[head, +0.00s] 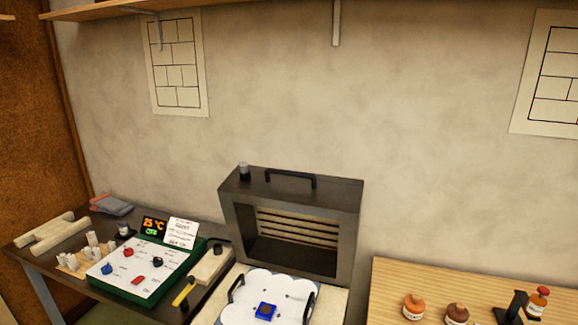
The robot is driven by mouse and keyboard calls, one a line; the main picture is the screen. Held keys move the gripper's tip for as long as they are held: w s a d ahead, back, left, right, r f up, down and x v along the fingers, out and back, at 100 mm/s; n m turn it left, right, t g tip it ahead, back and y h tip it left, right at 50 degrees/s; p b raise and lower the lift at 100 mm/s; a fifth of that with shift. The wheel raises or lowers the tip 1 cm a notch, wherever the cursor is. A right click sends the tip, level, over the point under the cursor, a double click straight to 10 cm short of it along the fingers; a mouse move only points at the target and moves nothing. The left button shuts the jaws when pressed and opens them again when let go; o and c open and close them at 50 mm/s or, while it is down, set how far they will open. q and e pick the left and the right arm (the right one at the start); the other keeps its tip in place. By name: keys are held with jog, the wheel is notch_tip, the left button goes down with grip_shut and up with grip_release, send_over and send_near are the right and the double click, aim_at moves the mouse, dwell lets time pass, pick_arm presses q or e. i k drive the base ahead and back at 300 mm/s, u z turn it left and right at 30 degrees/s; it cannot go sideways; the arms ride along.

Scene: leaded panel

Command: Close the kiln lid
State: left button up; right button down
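The kiln (290,230) is a dark grey box against the wall, with a black handle (291,178) along its top edge. Its front is open towards me, showing a dark interior with pale horizontal bars at the back. I cannot tell which part is the lid; no panel covers the opening. In front of it a white scalloped tray (285,284) with black side handles sits on a pale surface, cut off below. A small blue piece (264,312) with a brown round spot lies on it. Neither of my grippers shows.
Left of the kiln, a green-edged control board (120,275) has coloured knobs and a display reading about 25 °C and OFF. A yellow-handled tool (183,291) lies beside it. On the right, a wooden table (400,275) holds small jars (413,307) and a black stand.

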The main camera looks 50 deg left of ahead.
aim_at(301, 224)
jog(key=u, duration=0.85)
jog(key=i, duration=0.8)
jog(key=u, duration=1)
